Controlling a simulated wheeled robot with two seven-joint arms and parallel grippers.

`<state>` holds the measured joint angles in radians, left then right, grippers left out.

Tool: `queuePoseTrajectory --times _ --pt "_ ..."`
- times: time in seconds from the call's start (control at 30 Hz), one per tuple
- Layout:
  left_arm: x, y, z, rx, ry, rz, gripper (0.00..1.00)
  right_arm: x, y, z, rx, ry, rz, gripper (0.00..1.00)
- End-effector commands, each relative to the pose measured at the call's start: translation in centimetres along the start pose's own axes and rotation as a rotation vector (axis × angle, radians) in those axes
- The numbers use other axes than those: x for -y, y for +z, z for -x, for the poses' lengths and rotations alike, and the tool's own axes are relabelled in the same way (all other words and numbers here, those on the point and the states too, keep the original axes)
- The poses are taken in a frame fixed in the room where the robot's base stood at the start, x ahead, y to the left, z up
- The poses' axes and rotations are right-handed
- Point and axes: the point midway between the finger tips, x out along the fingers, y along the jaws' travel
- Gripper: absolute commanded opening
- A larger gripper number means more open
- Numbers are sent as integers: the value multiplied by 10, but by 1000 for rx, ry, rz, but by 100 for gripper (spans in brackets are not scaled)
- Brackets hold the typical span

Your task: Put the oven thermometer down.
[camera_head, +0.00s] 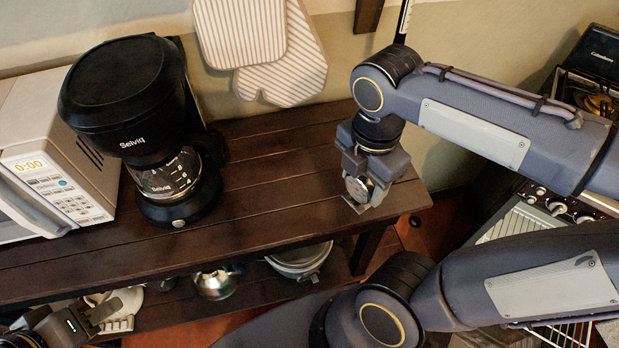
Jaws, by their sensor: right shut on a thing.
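The oven thermometer (356,189) has a small round face in a metal frame. It is upright in my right gripper (368,186), which is shut on it, at the right end of the dark wooden table (270,205). Its lower edge is at or just above the table top, close to the front edge; I cannot tell whether it touches. The gripper hides part of it. My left gripper (98,314) is at the bottom left, below and in front of the table top, away from the thermometer. Its finger gap is unclear.
A black coffee maker (125,95) and a white microwave (55,150) stand at the table's left. Striped oven mitts (285,70) hang on the wall. A kettle (214,284) and a pot (300,262) sit on the lower shelf. The table's middle is clear.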

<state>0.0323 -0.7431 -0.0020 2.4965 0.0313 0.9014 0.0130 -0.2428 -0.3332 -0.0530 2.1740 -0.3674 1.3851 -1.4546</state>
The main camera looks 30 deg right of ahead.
Motion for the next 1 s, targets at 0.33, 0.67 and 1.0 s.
queuePoseTrajectory --times 0.33,0.67,1.0 --pt "0 0 0 0 0 0 36 -77 -14 -51 1 -8 -2 32" --pt "0 0 -1 0 0 0 36 -106 -18 -83 0 -1 -5 32" --pt "2 2 -4 0 0 0 36 -109 -19 -117 0 0 -5 32"
